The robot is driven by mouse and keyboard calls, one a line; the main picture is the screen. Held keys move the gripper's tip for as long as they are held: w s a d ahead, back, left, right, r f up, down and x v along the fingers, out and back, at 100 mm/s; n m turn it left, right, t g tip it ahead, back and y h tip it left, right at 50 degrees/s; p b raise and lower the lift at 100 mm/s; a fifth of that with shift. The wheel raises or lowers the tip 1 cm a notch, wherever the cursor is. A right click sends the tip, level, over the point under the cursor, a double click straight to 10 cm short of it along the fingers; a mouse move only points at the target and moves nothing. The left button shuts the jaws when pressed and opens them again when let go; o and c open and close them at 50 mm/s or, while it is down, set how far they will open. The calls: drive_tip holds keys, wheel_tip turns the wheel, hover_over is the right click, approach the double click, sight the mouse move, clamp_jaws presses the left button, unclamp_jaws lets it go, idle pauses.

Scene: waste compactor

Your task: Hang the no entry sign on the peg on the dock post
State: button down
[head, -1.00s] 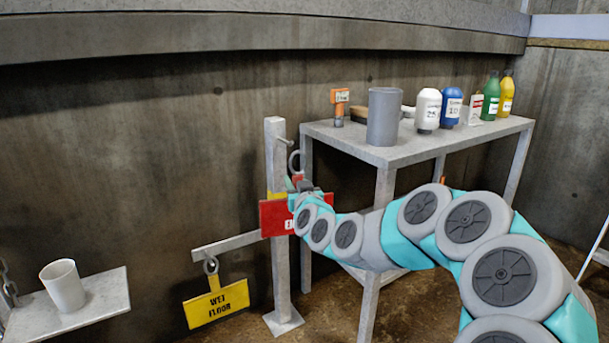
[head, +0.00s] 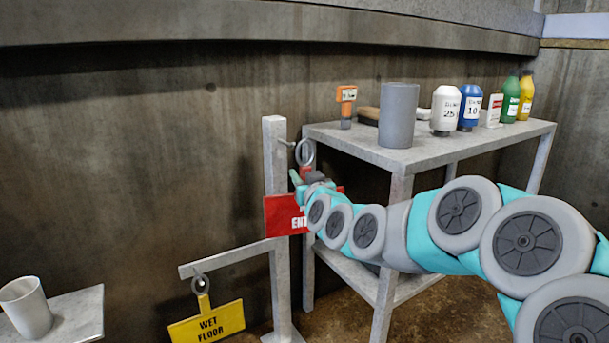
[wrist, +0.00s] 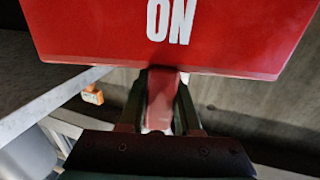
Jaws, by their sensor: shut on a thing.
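The red no entry sign (head: 284,215) hangs upright in front of the dock post (head: 275,160), its right part hidden by my arm. Its grey ring (head: 304,153) is at the top, level with and just right of the tip of the short peg (head: 286,143) near the post's top. I cannot tell whether ring and peg touch; the ring does not look threaded on. My gripper (head: 305,178) is shut on the sign's red stem below the ring. The wrist view shows the stem (wrist: 162,100) between the fingers (wrist: 160,105) and the red plate (wrist: 110,35), lettering upside down.
A yellow wet floor sign (head: 207,325) hangs on the post's lower side arm (head: 225,258). A white cup (head: 27,308) stands on a shelf at lower left.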

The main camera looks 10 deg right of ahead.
sight(286, 166)
drive_tip(key=shift+w+a+f+p, duration=0.1)
drive_tip(key=shift+w+a+p, duration=0.35)
drive_tip(key=shift+w, duration=0.65)
drive_tip(key=shift+w+a+f+p, duration=0.1)
drive_tip(key=shift+w+a+p, duration=0.35)
drive_tip(key=shift+w, duration=0.65)
drive_tip(key=shift+w+a+p, duration=0.2)
drive_tip(key=shift+w+p, duration=0.4)
drive_tip(key=shift+w, duration=0.5)
drive_tip(key=shift+w+f, duration=0.15)
drive_tip(key=shift+f, duration=0.1)
drive_tip(key=shift+d+f+b, duration=0.15)
drive_tip(key=shift+f+b, duration=0.05)
drive_tip(key=shift+b, duration=0.3)
drive_tip(key=shift+r, duration=0.15)
